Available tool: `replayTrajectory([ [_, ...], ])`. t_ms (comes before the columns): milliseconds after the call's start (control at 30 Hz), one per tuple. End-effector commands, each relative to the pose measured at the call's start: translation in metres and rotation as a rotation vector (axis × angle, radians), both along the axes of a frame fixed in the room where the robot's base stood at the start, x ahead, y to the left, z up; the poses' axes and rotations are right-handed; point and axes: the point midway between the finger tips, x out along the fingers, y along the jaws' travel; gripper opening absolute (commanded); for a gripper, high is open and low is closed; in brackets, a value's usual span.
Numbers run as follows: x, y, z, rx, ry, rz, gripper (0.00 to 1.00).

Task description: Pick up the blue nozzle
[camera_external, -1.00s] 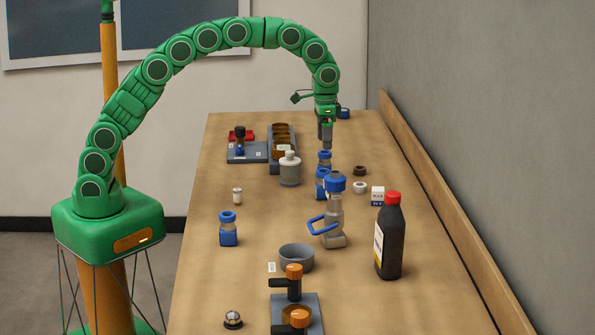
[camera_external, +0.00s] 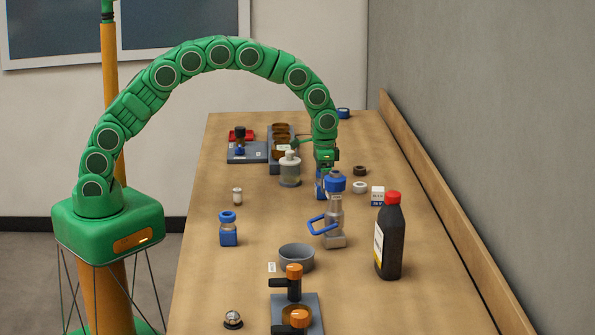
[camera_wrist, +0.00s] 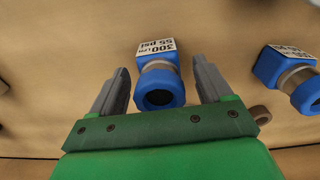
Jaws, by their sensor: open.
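A blue nozzle (camera_wrist: 160,88) with a grey middle and a white label reading "300" and "55 psi" lies between my fingers in the wrist view. My gripper (camera_wrist: 162,68) is open, with one finger on each side of the nozzle and gaps showing. A second, similar blue nozzle (camera_wrist: 290,74) sits outside the right finger. In the external view my gripper (camera_external: 326,168) is low over the blue pieces (camera_external: 320,186), mostly hiding them. A larger nozzle with a blue handle (camera_external: 333,215) stands in front of it, and another small blue nozzle (camera_external: 228,230) stands apart at left.
A black bottle with a red cap (camera_external: 389,240) stands to the right. A grey-white container (camera_external: 290,170) is close left of my gripper. A grey bowl (camera_external: 296,257) is nearer the camera.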

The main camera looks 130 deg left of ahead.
Motion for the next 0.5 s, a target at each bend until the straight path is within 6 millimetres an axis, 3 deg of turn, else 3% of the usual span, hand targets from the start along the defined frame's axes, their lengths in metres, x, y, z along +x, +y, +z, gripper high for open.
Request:
replayTrajectory([
  [200, -0.001, -0.001, -0.026, -0.002, 0.003, 0.000, 0.79],
  [433, 0.000, 0.000, -0.027, -0.001, 0.001, 0.000, 0.79],
  [500, 0.000, 0.000, -0.027, -0.001, 0.001, 0.000, 0.70],
])
